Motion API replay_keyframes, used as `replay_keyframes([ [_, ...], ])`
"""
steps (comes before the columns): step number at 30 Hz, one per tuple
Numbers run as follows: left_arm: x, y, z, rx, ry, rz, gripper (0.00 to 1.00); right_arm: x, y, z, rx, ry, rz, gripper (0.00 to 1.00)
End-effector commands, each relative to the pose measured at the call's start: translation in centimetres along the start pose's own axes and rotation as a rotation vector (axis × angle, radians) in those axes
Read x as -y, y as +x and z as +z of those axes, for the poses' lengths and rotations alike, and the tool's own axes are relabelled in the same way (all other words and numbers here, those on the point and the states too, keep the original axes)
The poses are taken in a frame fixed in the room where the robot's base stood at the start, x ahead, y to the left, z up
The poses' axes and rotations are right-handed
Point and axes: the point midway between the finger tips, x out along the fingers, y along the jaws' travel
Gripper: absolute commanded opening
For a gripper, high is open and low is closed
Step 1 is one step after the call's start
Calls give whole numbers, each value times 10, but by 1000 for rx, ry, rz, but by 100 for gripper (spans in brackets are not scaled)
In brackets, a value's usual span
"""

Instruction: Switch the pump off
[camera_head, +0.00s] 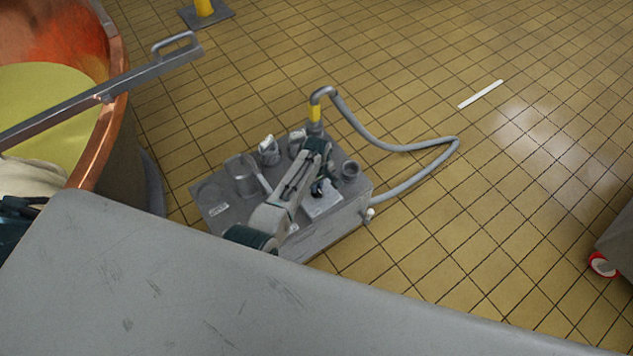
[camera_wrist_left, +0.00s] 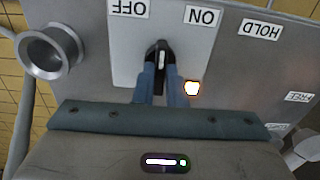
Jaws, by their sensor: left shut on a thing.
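The pump (camera_head: 300,240) is a grey box on the tiled floor in the middle of the head view. Its switch plate (camera_wrist_left: 190,55) fills the middle of the left wrist view, with OFF and ON labels upside down. A dark switch lever (camera_wrist_left: 160,55) stands on the plate between the labels; its exact setting is hard to tell. A lamp (camera_wrist_left: 192,88) near the ON side glows orange-white. My left gripper (camera_wrist_left: 160,88) is shut on the lever; in the head view it (camera_head: 321,186) is over the pump, partly hidden by my arm. My right gripper is not in view.
A grey hose (camera_head: 410,148) loops from a yellow-banded pipe to the pump's right side. A copper vat (camera_head: 112,120) stands at the left with a metal bar (camera_head: 100,93) across it. HOLD (camera_wrist_left: 261,29) and FREE (camera_wrist_left: 299,96) labels lie beside the plate. Floor beyond the hose is mostly clear.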

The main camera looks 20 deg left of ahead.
Motion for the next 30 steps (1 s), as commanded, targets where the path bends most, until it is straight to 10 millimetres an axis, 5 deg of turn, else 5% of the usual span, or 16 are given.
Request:
replay_keyframes([
  [15, 0, -1, 0, -1, -399, 0, 0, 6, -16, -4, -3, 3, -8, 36],
  [30, 0, 0, -1, -1, -515, 1, 0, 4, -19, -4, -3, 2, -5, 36],
])
